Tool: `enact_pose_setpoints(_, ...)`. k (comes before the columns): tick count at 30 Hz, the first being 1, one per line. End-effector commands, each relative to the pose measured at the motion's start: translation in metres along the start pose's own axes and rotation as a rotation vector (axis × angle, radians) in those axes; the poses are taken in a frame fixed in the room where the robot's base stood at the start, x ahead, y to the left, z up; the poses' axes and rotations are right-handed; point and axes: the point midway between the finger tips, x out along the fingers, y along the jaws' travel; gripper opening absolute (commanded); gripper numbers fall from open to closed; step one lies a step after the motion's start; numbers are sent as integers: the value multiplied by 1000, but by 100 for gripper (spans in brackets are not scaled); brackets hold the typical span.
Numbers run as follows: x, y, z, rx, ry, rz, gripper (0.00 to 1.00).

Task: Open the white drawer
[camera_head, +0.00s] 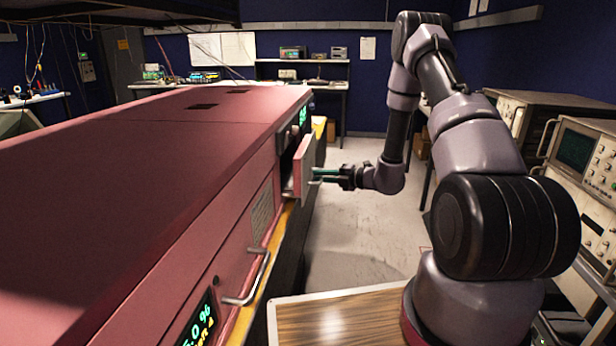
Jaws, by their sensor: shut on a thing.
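The drawer (303,165) sits in the side of a long pink-red cabinet (150,150). It looks pinkish rather than clearly white. Its front panel stands out from the cabinet face, with a dark gap behind it, so it is partly open. My gripper (322,174) reaches in from the right, level with the drawer front, and is shut on the drawer's handle (316,181). The handle is small in view and partly hidden by the fingers. How much of the drawer's inside is empty cannot be seen.
Another metal handle (248,285) and a lit display (200,322) are on the nearer cabinet side. A wood-topped surface (335,320) is by my arm's base. Instruments (580,160) stand at right. Grey floor (350,240) is clear beside the drawer.

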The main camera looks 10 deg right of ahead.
Motion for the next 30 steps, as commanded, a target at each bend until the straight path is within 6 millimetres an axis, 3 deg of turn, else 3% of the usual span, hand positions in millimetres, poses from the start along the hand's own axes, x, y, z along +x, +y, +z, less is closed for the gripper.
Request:
enact_pose_setpoints(6, -55, -13, 24, 1, -6, -2, 0)
enact_pose_setpoints(15, -114, -27, 47, 1, -3, -2, 0)
enact_pose_setpoints(22, -139, -32, 57, 0, -1, -1, 0)
enact_pose_setpoints(30, -148, -35, 61, 0, 0, -1, 0)
